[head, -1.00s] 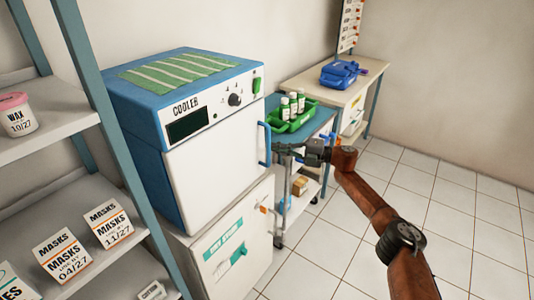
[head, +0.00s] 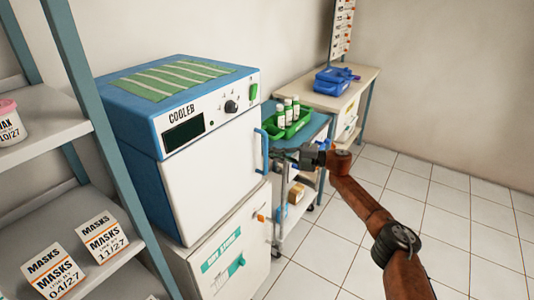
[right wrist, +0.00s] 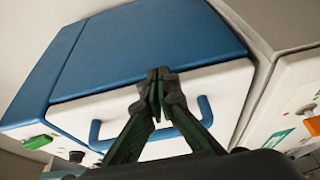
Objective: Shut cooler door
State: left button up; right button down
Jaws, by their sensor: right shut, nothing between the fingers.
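The cooler (head: 138,170) is a blue box with a white door (head: 215,172) and a blue bar handle (head: 262,150) on the door's right side. The door looks flush with the blue body, and I see no clear gap in the head view. In the right wrist view the white door (right wrist: 70,120) lies against the blue side (right wrist: 150,45), with the blue handle (right wrist: 204,112) standing out. My right gripper (head: 285,154) is shut and empty, just right of the handle. In the wrist view its fingertips (right wrist: 157,92) overlap the door, and contact cannot be told. My left gripper is not in view.
A white cabinet (head: 232,250) supports the cooler. A shelf rack (head: 100,150) with mask boxes (head: 55,272) stands at left. A cart (head: 313,128) with a green tray (head: 300,127) stands right of the cooler. The tiled floor at right is clear.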

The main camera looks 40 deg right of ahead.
jog(key=v, duration=1.1)
jog(key=shift+s+d, duration=0.1)
